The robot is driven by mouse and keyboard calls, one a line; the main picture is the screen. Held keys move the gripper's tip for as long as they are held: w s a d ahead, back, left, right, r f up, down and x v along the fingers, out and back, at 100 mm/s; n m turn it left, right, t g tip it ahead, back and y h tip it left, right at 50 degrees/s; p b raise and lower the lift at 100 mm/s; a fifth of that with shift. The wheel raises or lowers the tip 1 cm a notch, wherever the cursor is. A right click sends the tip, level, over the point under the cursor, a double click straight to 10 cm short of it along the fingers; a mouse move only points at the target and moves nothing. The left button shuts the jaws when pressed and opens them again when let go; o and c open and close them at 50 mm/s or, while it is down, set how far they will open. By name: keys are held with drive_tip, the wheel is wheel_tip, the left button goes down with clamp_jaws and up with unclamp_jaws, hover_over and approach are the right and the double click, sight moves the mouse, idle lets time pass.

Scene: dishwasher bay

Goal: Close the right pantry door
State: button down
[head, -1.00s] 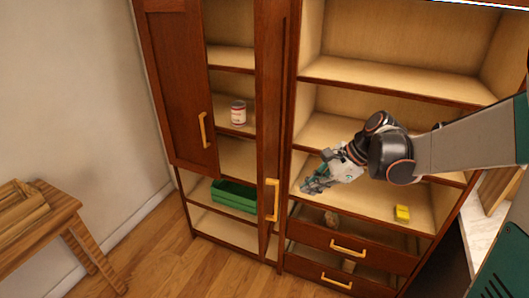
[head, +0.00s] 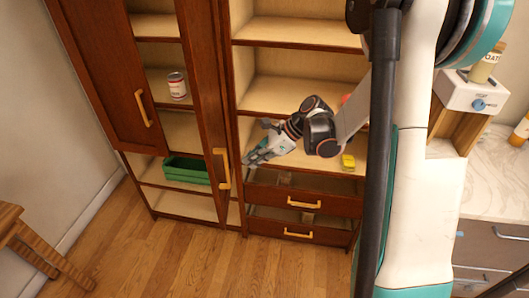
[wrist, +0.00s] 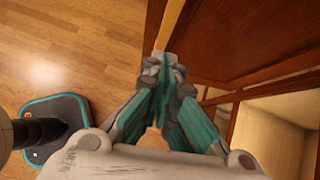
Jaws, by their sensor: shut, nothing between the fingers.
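The right pantry door (head: 203,85) stands open, seen nearly edge-on, with its yellow handle (head: 223,168) low on it. The left pantry door (head: 105,75) also stands ajar, with a yellow handle (head: 143,108). My gripper (head: 248,162) is just right of the right door's handle, in front of the shelves; I cannot tell whether it touches the door. In the wrist view my gripper (wrist: 166,62) has its fingers together and empty, beside a dark wood panel (wrist: 240,40).
Pantry shelves hold a can (head: 177,86) and a green crate (head: 188,170). The right-hand shelves hold a yellow block (head: 348,161) above drawers (head: 303,202). A counter (head: 495,180) stands at the right and a wooden stool (head: 30,245) at the left. The floor in front is clear.

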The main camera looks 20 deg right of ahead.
drive_tip(key=a, duration=0.1)
drive_tip(key=w+a, duration=0.2)
drive_tip(key=shift+a, duration=0.35)
drive_tip(key=shift+a, duration=0.1)
